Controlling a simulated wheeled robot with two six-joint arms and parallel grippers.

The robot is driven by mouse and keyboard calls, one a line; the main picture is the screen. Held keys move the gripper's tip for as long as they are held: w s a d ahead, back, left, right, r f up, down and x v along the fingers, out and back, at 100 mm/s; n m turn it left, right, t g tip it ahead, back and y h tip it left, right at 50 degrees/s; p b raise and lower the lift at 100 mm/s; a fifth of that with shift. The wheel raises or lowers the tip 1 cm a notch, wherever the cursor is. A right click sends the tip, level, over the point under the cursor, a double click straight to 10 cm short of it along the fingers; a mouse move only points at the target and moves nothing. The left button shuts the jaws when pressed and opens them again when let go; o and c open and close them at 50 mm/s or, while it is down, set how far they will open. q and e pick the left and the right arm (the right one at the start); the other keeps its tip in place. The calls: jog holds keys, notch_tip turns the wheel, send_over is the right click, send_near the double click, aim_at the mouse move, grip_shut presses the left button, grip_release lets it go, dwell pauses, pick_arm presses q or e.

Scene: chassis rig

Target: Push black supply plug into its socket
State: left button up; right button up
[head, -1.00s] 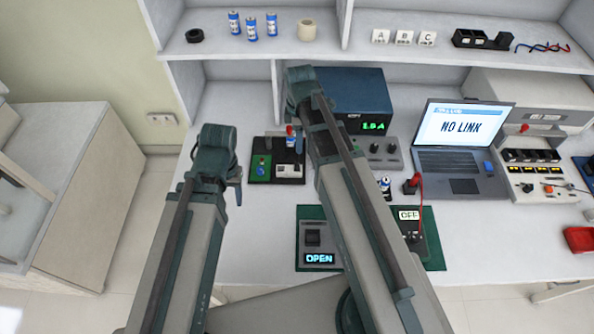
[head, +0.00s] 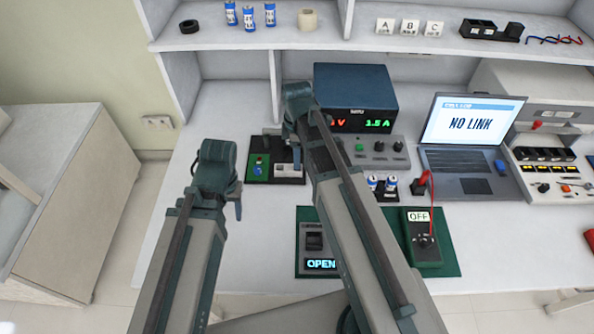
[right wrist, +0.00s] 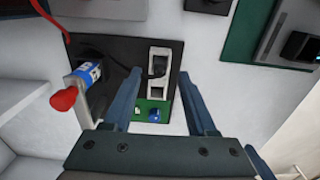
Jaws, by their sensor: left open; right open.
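The blue supply box (head: 356,97) stands at the back with a lit display; its front panel is partly hidden by my right arm. I cannot pick out the black supply plug or its socket with certainty. In the right wrist view, a white block (right wrist: 158,85) with a dark piece in it sits on a black board (right wrist: 115,52). My right gripper (right wrist: 160,104) is open, its fingers on either side of the board's green part, with nothing between them that I can tell is held. It also shows over the board in the head view (head: 297,160). My left gripper (head: 238,203) is open and empty.
A battery (right wrist: 86,76) and a red knob (right wrist: 63,98) are close to the right gripper's left finger. The bench's left front is clear.

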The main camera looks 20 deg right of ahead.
notch_tip(320, 180, down, 2)
jog(key=shift+f+b, duration=0.25)
jog(key=shift+b, duration=0.4)
jog(key=shift+r, duration=0.1)
grip_shut()
